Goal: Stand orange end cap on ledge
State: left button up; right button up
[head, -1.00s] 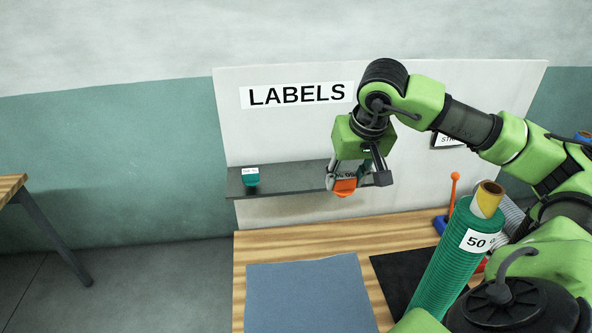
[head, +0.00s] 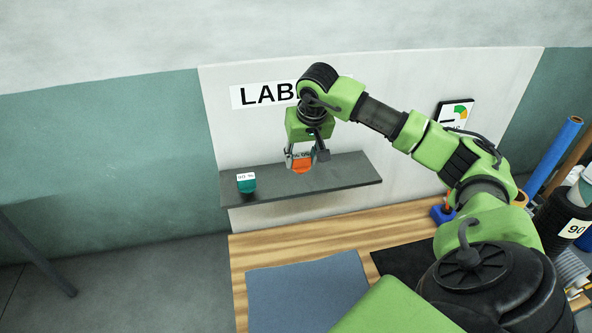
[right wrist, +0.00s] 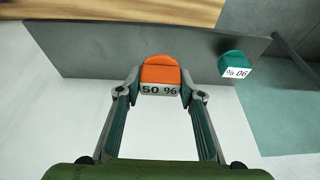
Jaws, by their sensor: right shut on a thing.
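My right gripper (head: 302,158) is shut on the orange end cap (head: 302,165), which has a white label. In the right wrist view the orange end cap (right wrist: 161,72) sits between the fingertips and its label reads 50 %. The dark grey ledge (head: 345,176) is fixed to the white board under the LABELS sign. The cap appears over the ledge in the head view; I cannot tell whether it touches it. A green end cap (head: 246,184) with a white label stands on the ledge's left end. It also shows in the right wrist view (right wrist: 232,59). My left gripper is not in view.
Below the ledge is a wooden table (head: 245,250) with a blue-grey mat (head: 310,290) and a black mat (head: 400,262). Several rolls, one labelled 90 (head: 560,215), stand at the right. The ledge is clear right of the gripper.

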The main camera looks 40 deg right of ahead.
aim_at(297, 161)
jog(key=w+f, duration=0.1)
jog(key=w+f+b, duration=0.1)
jog(key=f, duration=0.1)
jog(key=shift+w+d+f, duration=0.1)
jog(key=shift+w+d, duration=0.15)
jog(key=shift+d, duration=0.1)
jog(key=x, duration=0.1)
jog(key=b+x, duration=0.2)
jog(key=shift+s+a+f, duration=0.2)
jog(key=shift+s+f, duration=0.05)
jog(key=shift+f+b, duration=0.25)
jog(key=shift+b, duration=0.1)
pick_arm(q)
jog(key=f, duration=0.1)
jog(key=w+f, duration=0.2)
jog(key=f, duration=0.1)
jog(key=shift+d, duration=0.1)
pick_arm(e)
jog(key=shift+d+r, duration=0.1)
jog(key=shift+r, duration=0.05)
jog(key=o, duration=1.4)
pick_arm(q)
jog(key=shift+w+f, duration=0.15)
pick_arm(e)
jog(key=shift+o, duration=0.5)
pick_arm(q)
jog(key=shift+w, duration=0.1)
